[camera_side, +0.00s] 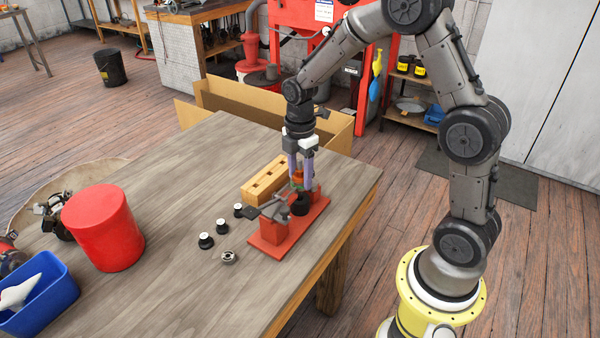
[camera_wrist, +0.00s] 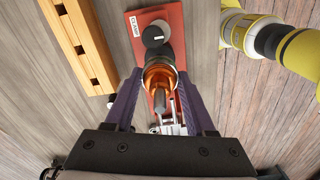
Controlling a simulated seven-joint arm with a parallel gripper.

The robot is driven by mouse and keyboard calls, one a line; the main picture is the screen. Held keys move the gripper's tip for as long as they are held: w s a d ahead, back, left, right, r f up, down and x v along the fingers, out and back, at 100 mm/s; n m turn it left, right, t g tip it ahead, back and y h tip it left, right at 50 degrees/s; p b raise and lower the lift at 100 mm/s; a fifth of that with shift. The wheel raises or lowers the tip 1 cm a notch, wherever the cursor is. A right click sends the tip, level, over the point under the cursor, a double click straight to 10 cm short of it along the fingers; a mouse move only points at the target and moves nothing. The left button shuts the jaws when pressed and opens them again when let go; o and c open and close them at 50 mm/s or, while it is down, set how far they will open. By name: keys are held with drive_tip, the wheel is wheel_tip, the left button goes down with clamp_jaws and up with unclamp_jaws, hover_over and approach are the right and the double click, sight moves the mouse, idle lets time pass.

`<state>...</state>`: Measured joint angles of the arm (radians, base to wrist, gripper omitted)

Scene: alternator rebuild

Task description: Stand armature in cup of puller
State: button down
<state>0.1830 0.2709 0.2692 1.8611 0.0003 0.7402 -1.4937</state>
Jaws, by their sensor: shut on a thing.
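The armature, with copper windings and a grey shaft, is between the purple fingers of my gripper (camera_side: 299,181). In the wrist view the armature (camera_wrist: 159,77) sits between the fingertips, and my gripper (camera_wrist: 160,74) is shut on it. The puller (camera_side: 266,236) has a red base and lies at the table's right edge; its red base (camera_wrist: 176,18) also shows in the wrist view. A black cup-like part (camera_side: 301,205) of the puller is just below the armature in the side view. I cannot tell whether the armature's lower end is inside it.
A wooden block with holes (camera_side: 266,181) lies close left of the puller. Several small black-and-white parts (camera_side: 206,241) and a metal ring (camera_side: 229,257) lie left of it. A red drum (camera_side: 103,230) and blue bin (camera_side: 48,304) stand farther left. The table between is clear.

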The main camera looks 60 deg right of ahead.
sight(300, 165)
drive_tip(key=shift+f, duration=1.7)
idle(1.3)
drive_tip(key=shift+c, duration=0.9)
unclamp_jaws()
drive_tip(key=shift+f, duration=0.1)
drive_tip(key=shift+r, duration=4.05)
